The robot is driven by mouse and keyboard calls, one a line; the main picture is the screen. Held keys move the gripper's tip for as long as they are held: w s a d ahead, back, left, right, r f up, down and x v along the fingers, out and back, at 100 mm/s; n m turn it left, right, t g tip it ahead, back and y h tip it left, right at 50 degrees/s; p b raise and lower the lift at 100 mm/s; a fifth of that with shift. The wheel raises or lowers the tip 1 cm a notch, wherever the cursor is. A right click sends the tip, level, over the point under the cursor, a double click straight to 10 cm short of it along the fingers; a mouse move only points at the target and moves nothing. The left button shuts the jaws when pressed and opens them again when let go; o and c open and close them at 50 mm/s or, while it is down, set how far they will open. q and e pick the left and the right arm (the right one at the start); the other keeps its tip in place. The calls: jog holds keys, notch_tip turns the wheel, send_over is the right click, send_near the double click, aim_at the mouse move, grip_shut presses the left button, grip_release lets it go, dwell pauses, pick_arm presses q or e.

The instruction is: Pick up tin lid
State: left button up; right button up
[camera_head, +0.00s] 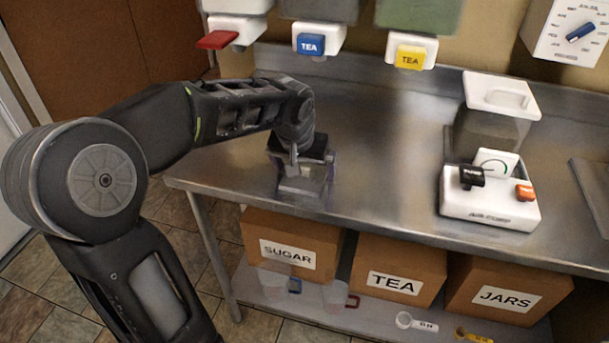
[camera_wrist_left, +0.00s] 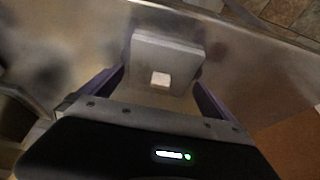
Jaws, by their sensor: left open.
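The tin lid (camera_wrist_left: 180,51) is a grey square with a small pale knob (camera_wrist_left: 160,79) on it. In the left wrist view it lies ahead of my left gripper (camera_wrist_left: 157,88), between the two spread fingers, and no contact shows. In the head view my left gripper (camera_head: 303,172) points down over the grey tin and lid (camera_head: 302,187) near the left front of the steel table. The gripper and wrist hide part of them there. My left gripper is open and empty. My right gripper is not in view.
The steel table (camera_head: 375,170) is clear between the tin and a white scale (camera_head: 490,211) at right. A clear container with a white lid (camera_head: 502,94) stands behind the scale. Dispensers with red, blue and yellow taps (camera_head: 410,57) hang above. Labelled boxes (camera_head: 395,270) sit on the shelf below.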

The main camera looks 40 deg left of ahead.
aim_at(305, 168)
pick_arm(q)
jog(key=c, duration=1.2)
jog(key=shift+c, duration=0.2)
notch_tip(305, 168, up, 10)
jog(key=shift+r, duration=0.1)
dwell(0.6)
